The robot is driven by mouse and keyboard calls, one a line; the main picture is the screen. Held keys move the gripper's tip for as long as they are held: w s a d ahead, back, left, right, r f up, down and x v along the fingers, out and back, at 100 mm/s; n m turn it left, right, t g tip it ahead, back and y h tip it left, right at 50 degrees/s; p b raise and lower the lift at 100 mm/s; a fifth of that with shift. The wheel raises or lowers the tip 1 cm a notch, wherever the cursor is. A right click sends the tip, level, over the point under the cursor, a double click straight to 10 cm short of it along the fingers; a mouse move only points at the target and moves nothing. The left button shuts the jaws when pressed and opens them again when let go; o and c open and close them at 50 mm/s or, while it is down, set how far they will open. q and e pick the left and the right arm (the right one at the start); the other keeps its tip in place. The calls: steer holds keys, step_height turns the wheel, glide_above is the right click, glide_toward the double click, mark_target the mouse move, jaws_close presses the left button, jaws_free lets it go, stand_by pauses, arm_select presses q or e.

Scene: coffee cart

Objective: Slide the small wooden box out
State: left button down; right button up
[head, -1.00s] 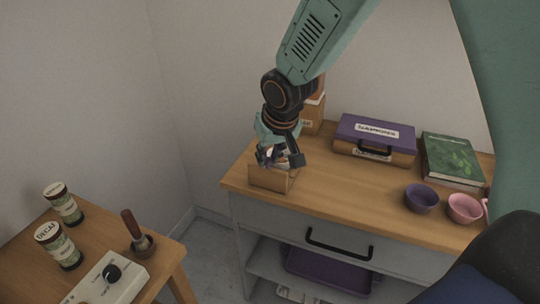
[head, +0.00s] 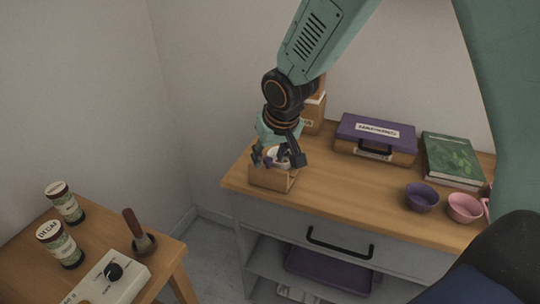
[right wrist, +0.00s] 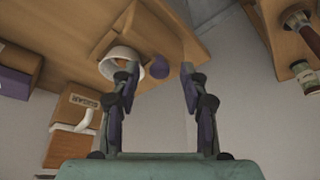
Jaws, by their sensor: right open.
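The small wooden box (head: 271,178) stands at the left front corner of the cabinet top, open at the top. A white round cup or bowl (head: 281,158) shows inside or just above it, partly hidden by my fingers. My right gripper (head: 279,160) points down at the box's top, its fingers apart and holding nothing that I can see. In the right wrist view, the white ring-shaped rim (right wrist: 121,54) and a small purple thing (right wrist: 160,68) lie beyond the open fingers. Whether the fingers touch the box cannot be told. My left gripper is not in view.
The cabinet top (head: 320,185) is free right of the box. Behind stand a wooden container (head: 313,116), a purple-lidded case (head: 376,128) and a green book (head: 453,158). Purple (head: 421,198) and pink (head: 464,208) bowls stand right. A lower table (head: 95,243) holds jars at left.

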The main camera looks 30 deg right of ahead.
steer(key=v, duration=1.2)
steer(key=shift+f, duration=0.1)
steer(key=s+a+f+g+b, duration=0.1)
steer(key=s+f, duration=0.3)
steer(key=f, duration=0.5)
steer(key=s+a+f+g+y, duration=0.1)
steer(key=s+f, duration=0.2)
steer(key=f, duration=0.6)
steer(key=s+a+f+g+b, duration=0.1)
steer(key=s+f, duration=0.3)
steer(key=f, duration=0.5)
steer(key=s+f, duration=0.6)
steer(key=s, duration=0.4)
steer(key=s+f+g+b, duration=0.1)
steer(key=s+f, duration=0.5)
steer(key=s, duration=0.3)
steer(key=shift+s+h, duration=0.3)
steer(key=shift+s, duration=0.05)
